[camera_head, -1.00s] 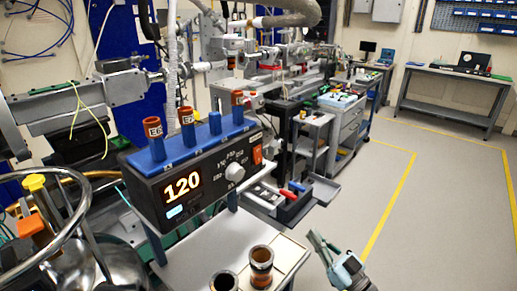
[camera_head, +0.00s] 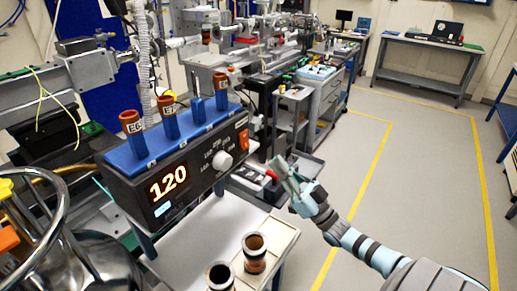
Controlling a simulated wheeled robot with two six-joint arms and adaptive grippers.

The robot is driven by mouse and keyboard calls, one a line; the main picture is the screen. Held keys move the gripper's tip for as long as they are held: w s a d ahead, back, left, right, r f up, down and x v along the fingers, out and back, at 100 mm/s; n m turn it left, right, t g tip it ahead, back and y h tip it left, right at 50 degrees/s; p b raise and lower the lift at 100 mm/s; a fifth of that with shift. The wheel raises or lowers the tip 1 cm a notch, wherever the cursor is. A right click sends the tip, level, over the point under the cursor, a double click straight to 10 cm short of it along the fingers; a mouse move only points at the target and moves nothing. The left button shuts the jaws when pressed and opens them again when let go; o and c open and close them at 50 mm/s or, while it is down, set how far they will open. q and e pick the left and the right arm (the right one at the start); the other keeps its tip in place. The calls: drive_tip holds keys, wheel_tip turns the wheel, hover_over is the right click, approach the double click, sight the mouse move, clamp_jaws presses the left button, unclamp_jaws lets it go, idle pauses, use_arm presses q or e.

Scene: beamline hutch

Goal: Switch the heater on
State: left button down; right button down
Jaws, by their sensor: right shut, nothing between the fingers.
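The heater (camera_head: 170,165) is a dark box with a blue top block, standing on a white-topped stand at the centre left. Its front shows a lit "120" display (camera_head: 167,181), a small blue screen, a pale round knob (camera_head: 222,160) and an orange-red rocker switch (camera_head: 243,141) at the right end. My right gripper (camera_head: 283,166) is shut and empty. In the picture it is right of the switch and a little lower, apart from the heater. My left gripper is not in view.
Brown-capped vials (camera_head: 168,117) stand in the heater's top block. A shiny metal vessel (camera_head: 70,255) is at the lower left. The floor at the right is clear.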

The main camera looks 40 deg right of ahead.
sight(246, 135)
drive_tip(key=w, duration=0.2)
drive_tip(key=w+a+r, duration=0.1)
drive_tip(key=w+a, duration=0.1)
drive_tip(key=w, duration=0.1)
drive_tip(key=shift+w+r+b, duration=0.3)
drive_tip(key=shift+w+r, duration=0.05)
drive_tip(key=shift+r, duration=0.05)
drive_tip(key=shift+w, duration=0.3)
drive_tip(key=shift+s, duration=0.15)
